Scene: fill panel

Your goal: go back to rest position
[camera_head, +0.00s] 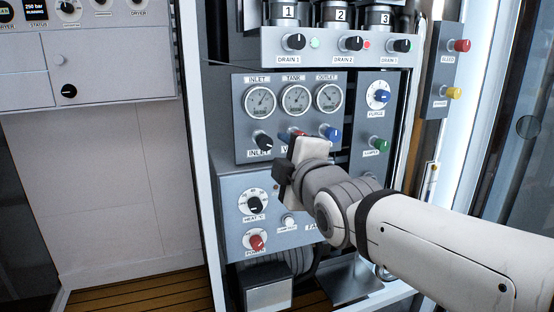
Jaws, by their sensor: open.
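My gripper (288,160) is at the middle of the fill panel (241,116), at the end of my white and grey arm, which comes in from the right. It is in front of the row of knobs below the gauges.
The inlet knob (263,141) is left of my gripper, and the blue outlet knob (330,132) is right of it. Below are the heat knob (252,203) and a red knob (256,242). Drain knobs (352,44) are above. A white cabinet post (203,150) stands left.

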